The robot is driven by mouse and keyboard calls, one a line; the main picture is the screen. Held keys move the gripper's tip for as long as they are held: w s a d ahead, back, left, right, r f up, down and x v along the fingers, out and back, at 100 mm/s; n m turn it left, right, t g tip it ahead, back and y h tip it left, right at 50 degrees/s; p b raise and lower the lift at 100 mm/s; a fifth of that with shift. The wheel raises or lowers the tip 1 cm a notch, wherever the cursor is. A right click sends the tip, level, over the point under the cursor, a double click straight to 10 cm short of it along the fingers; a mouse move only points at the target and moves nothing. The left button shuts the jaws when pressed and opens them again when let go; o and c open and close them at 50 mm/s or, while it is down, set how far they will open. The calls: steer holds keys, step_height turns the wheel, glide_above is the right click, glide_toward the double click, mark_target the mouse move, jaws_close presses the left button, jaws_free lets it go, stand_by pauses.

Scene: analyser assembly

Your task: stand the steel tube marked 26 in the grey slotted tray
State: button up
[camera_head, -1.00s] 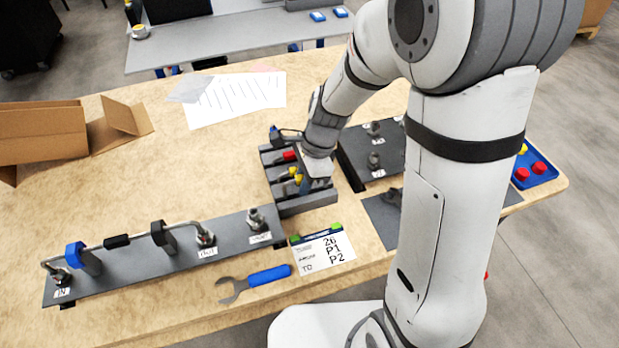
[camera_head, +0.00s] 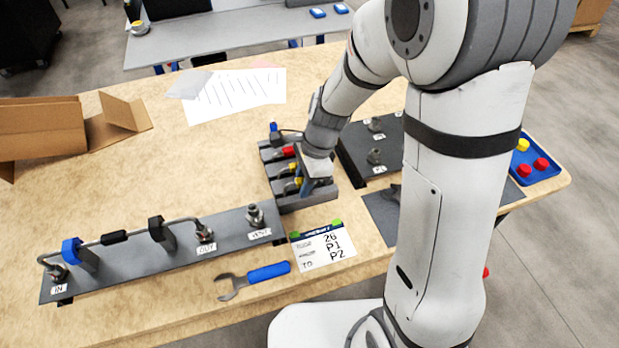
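The grey slotted tray (camera_head: 309,201) lies on the wooden table near the middle of the view. Several tubes with coloured ends sit in or on it, including one with a red end (camera_head: 288,151) and others with yellow ends (camera_head: 296,181). My gripper (camera_head: 304,188) points down over the tray's right front part, close to the yellow-ended tubes. Its fingers are small and partly hidden by my wrist, so I cannot tell whether they hold anything. No number 26 is readable on any tube. A white card (camera_head: 323,247) reading 26, P1, P2 lies in front of the tray.
A dark plate with a pipe assembly (camera_head: 185,243) stands at front left. A blue-handled wrench (camera_head: 254,279) lies near the front edge. A dark fitting panel (camera_head: 355,168) is right of the tray. A cardboard box (camera_head: 40,130), papers (camera_head: 240,97) and a blue bin (camera_head: 537,170) are farther out.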

steer(key=o, duration=0.3)
steer(key=p+v, duration=0.1)
steer(key=v, duration=0.6)
steer(key=shift+d+r, duration=0.15)
steer(key=shift+r, duration=0.25)
stand_by(0.4)
steer(key=s+d+r+n+t+h+p, duration=0.1)
steer(key=s+d+r+n+t+h, duration=0.2)
steer(key=s+d+r+n, duration=0.6)
steer(key=s+d+n, duration=0.3)
steer(key=n, duration=0.2)
steer(key=shift+s+r+n+p, duration=0.3)
steer(key=shift+r+n+p, duration=0.1)
steer(key=shift+d, duration=0.1)
steer(key=shift+c, duration=0.6)
